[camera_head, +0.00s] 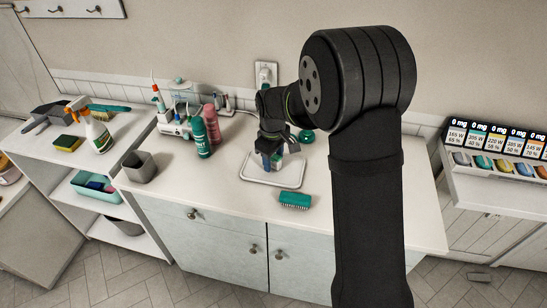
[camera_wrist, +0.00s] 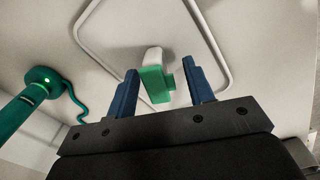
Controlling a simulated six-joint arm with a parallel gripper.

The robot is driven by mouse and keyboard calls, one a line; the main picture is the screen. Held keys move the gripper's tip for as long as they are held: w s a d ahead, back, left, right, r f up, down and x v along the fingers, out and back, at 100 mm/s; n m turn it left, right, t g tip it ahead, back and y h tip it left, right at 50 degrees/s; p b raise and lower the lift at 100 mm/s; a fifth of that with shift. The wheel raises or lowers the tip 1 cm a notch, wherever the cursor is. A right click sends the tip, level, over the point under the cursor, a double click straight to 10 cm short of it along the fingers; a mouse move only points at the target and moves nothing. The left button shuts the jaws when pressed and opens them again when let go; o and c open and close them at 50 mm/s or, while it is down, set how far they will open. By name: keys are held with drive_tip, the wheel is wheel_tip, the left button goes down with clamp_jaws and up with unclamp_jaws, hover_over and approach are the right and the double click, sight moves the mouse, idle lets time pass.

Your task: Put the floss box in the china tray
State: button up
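The floss box (camera_wrist: 153,78), green with a white end, shows in the wrist view between my fingers, over the inside of the tray. It looks to be resting on the tray floor. The white china tray (camera_head: 258,181) lies on the counter; its raised rim also shows in the wrist view (camera_wrist: 83,27). My gripper (camera_wrist: 159,68) has its two blue fingers apart, with small gaps on both sides of the box. In the head view my gripper (camera_head: 270,163) is low over the tray and mostly hides the box.
A teal brush (camera_head: 295,200) lies just in front of the tray. A green corded device (camera_wrist: 38,82) is left in the wrist view. Teal (camera_head: 201,138) and pink (camera_head: 212,124) bottles and a grey cup (camera_head: 139,166) stand left of the tray. The counter's right part is partly hidden by my arm.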

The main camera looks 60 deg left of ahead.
wheel_tip(320, 180, up, 12)
drive_tip(key=shift+s+r, duration=0.2)
idle(0.4)
drive_tip(key=shift+d, duration=0.1)
drive_tip(key=shift+w+f, duration=0.2)
drive_tip(key=shift+f, duration=3.95)
